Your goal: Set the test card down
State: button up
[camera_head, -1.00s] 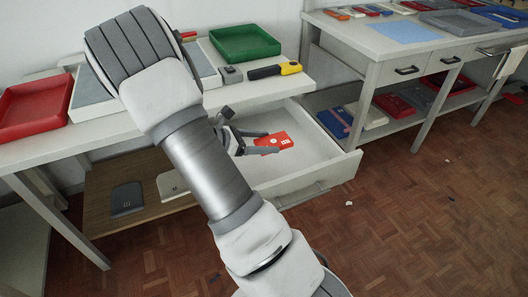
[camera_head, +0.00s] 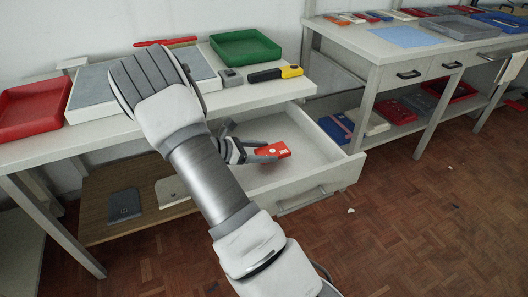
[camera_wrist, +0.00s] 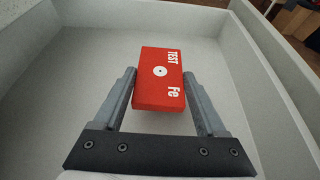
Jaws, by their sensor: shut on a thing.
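The test card (camera_wrist: 160,80) is a red block with white "TEST" and "Fe" lettering and a white ring mark. My gripper (camera_wrist: 162,92) is shut on it, one finger along each side, in the wrist view. In the head view my gripper (camera_head: 266,153) holds the red card (camera_head: 273,149) inside the open, pale drawer (camera_head: 312,165). The drawer floor around the card looks bare. I cannot tell whether the card touches the floor or hangs just above it.
The bench above the drawer holds a red tray (camera_head: 35,108), a green tray (camera_head: 246,47), a grey mat (camera_head: 95,92) and a yellow-and-black tool (camera_head: 275,73). A second bench (camera_head: 375,48) stands at the right. Drawer walls surround the card.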

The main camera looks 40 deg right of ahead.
jog(key=shift+f, duration=0.6)
jog(key=o, duration=1.3)
jog(key=shift+o, duration=0.2)
jog(key=shift+r, duration=0.1)
jog(key=shift+r, duration=0.3)
jog(key=p+v, duration=0.3)
jog(key=v, duration=0.9)
jog(key=s+a+r+m+t+y, duration=0.4)
jog(key=s+a+r+m+y, duration=0.2)
jog(key=s+r, duration=0.4)
jog(key=s+a+r+m+t+y, duration=0.4)
jog(key=s+a+r+m+y, duration=0.3)
jog(key=s+a+r+m, duration=0.2)
jog(key=shift+s+a+r+t, duration=0.3)
jog(key=shift+s+r, duration=0.65)
jog(key=shift+s, duration=0.6)
